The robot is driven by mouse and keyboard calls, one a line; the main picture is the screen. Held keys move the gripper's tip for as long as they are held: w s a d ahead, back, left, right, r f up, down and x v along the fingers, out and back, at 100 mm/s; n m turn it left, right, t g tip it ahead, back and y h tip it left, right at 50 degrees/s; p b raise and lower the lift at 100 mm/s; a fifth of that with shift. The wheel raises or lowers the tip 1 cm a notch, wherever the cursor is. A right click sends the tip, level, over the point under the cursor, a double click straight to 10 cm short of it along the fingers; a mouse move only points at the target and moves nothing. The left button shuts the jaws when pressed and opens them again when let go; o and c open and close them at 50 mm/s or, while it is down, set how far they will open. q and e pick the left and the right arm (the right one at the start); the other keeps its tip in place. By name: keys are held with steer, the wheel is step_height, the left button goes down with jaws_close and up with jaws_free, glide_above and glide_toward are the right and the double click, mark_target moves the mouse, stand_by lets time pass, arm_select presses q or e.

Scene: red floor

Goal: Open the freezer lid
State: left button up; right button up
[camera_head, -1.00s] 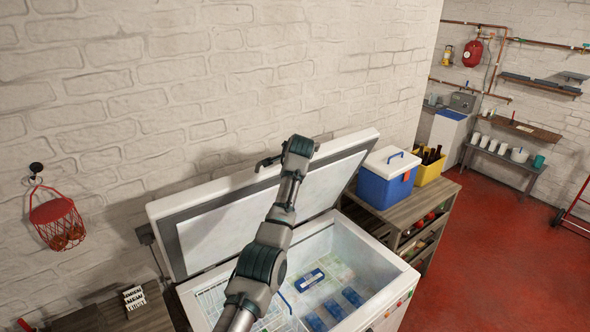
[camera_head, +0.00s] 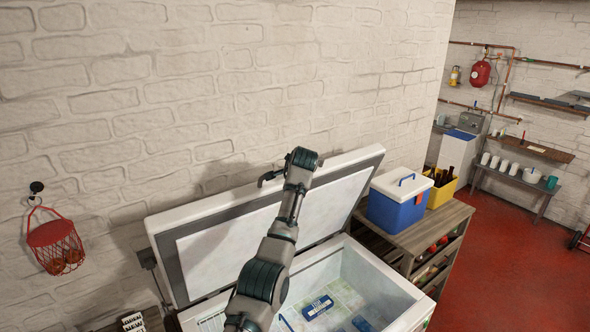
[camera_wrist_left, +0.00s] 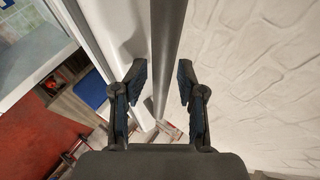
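The white chest freezer (camera_head: 412,307) stands against the brick wall. Its lid (camera_head: 330,205) is raised and tilted back towards the wall, and the inside is exposed. My left arm crosses in front of the lid. My left gripper (camera_head: 270,177) is at the lid's upper edge in the head view, partly hidden by the wrist. In the left wrist view the left gripper (camera_wrist_left: 160,82) has its fingers apart. A grey bar (camera_wrist_left: 163,50) along the lid (camera_wrist_left: 115,25) runs between them, with gaps visible on both sides. My right gripper is not in view.
A blue cooler (camera_head: 393,212) with a white lid and a yellow crate (camera_head: 440,194) of bottles stand on a wooden shelf unit at right. A red wire basket (camera_head: 56,247) hangs on the wall at left. Red floor (camera_head: 500,260) is open farther right.

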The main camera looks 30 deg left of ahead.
arm_select(q)
steer(key=shift+a+f, duration=0.1)
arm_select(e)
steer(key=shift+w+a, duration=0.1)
arm_select(q)
steer(key=v, duration=1.1)
steer(key=shift+s+d+r, duration=0.15)
steer(key=shift+d+r, duration=0.1)
steer(key=shift+d, duration=0.05)
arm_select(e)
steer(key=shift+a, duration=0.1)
arm_select(q)
steer(key=shift+a, duration=0.1)
